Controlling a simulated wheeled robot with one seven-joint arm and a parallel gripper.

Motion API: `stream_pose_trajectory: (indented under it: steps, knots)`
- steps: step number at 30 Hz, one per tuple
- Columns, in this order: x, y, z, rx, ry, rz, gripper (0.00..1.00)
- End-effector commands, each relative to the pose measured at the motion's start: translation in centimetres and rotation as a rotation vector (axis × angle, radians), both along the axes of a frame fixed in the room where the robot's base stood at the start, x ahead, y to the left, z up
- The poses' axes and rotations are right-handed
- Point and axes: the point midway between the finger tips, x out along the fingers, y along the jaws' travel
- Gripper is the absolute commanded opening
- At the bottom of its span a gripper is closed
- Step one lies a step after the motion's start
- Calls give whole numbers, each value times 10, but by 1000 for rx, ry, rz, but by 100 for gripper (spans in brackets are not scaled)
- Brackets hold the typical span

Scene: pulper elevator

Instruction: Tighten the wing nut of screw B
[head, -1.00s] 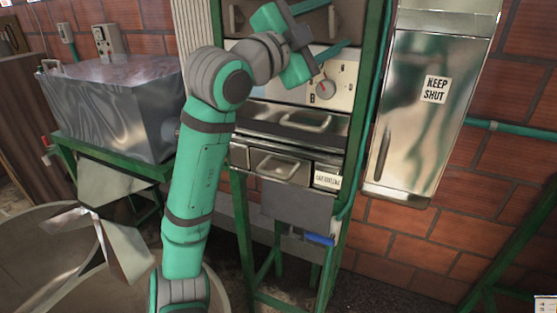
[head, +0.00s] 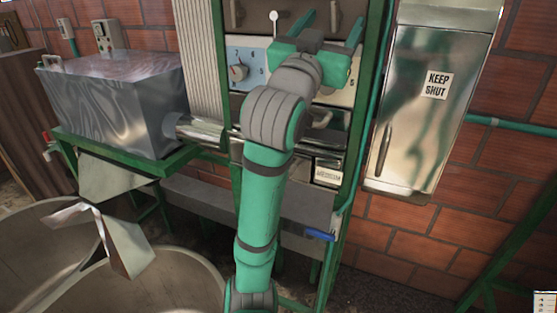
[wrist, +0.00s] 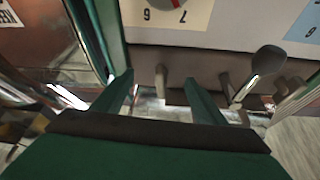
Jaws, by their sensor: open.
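My gripper (head: 328,26) is open in front of the upper part of the machine, with its fingers pointing up in the head view. In the wrist view, which looks upside down, the gripper (wrist: 157,76) has one finger on each side of a short brown upright piece (wrist: 161,80), with gaps beside it. This may be a wing nut; no letter B is readable now. It seems to match the right brown piece (head: 335,15) in the head view. A similar brown piece (head: 237,12) stands further left. I cannot tell whether any nut is tight.
A round-ended lever (head: 273,17) stands left of my gripper; it also shows close by in the wrist view (wrist: 265,62). A dial (head: 238,72) sits on a blue plate below. Green frame posts (head: 372,90) stand right. A metal tank (head: 115,100) stands left.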

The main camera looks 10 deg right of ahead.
Motion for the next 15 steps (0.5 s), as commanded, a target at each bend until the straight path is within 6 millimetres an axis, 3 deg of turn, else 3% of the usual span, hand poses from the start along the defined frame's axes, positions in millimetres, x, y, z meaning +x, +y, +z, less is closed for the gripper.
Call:
stream_pose_trajectory:
  steps: [4,15]
  knots:
    - [-3,2,-1,-89,59,1,66]
    - [-48,32,-24,-82,55,2,66]
